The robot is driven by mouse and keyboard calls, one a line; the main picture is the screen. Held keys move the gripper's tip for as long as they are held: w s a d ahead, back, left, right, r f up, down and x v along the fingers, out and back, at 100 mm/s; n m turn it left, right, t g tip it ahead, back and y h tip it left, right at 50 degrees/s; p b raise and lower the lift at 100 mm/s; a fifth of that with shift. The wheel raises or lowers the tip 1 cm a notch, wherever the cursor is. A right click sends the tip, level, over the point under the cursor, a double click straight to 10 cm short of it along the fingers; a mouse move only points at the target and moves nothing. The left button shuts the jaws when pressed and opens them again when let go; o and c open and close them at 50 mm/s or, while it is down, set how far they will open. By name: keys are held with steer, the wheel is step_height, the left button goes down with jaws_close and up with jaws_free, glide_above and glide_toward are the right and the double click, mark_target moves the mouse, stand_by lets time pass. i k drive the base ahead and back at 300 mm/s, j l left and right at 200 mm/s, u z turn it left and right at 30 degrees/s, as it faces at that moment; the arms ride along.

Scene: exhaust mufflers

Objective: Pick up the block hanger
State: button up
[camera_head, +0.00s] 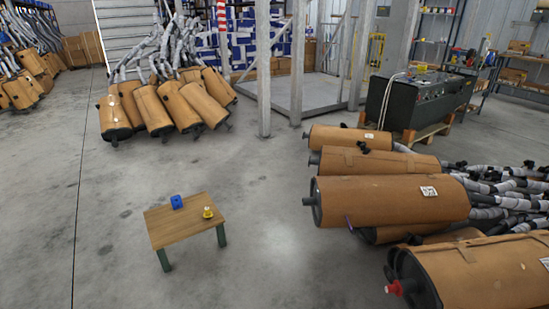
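A small wooden table (172,234) with dark green legs stands on the floor at the lower left of the middle. A small blue block-shaped piece (177,202) sits near its back edge. A small yellow piece with a whitish top (208,212) sits near its right edge, apart from the blue one. The blue piece may be the block hanger, but both are too small to tell for sure. My gripper is not in view.
Large brown mufflers (390,199) lie piled to the right of the table. More mufflers (155,108) lean together behind it. A metal post (263,70) and a dark machine on a pallet (419,100) stand further back. The floor around the table (100,250) is clear.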

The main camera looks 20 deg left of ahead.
mark_target(176, 201)
steer(key=u, duration=1.45)
